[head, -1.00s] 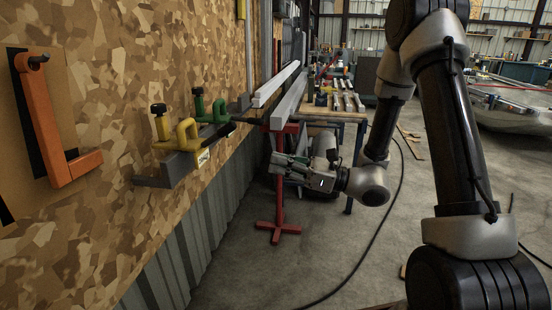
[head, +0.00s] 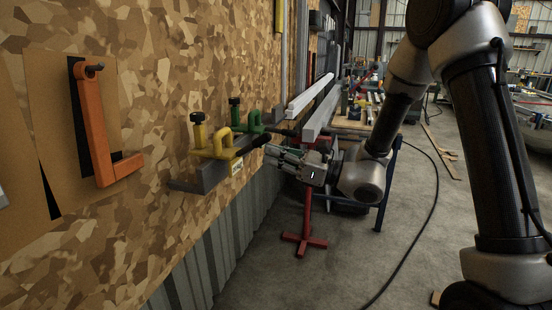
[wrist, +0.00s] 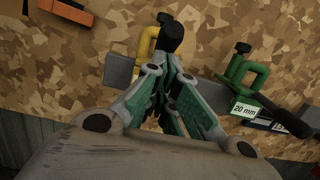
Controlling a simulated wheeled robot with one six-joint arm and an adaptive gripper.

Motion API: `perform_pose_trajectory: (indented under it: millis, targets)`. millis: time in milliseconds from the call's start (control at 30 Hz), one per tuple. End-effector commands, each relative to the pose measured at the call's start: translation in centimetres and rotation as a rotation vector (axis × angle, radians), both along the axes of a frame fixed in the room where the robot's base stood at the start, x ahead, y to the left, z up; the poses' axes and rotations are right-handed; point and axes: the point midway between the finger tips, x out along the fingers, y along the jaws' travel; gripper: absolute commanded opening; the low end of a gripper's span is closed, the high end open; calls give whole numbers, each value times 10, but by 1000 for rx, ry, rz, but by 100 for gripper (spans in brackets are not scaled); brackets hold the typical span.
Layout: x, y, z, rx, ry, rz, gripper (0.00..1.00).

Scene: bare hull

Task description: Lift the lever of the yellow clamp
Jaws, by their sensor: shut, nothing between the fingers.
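The yellow clamp (head: 224,146) is fixed on a grey bracket along the wall panel, with a black knob on top. Its lever with a black grip (head: 260,141) points out to the right. My gripper (head: 270,153) is shut and empty, its tips close to the end of that grip; I cannot tell whether they touch.
A green clamp (head: 249,124) sits just beyond the yellow one; in the wrist view its black lever (wrist: 287,118) reaches down right. A red stand (head: 305,220) and light bars (head: 322,112) are behind my gripper.

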Motion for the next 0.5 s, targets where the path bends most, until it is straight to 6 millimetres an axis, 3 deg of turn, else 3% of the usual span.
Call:
perform_pose_trajectory:
  millis: [500]
  targets:
    - [2,5,27,-93,33,1,0]
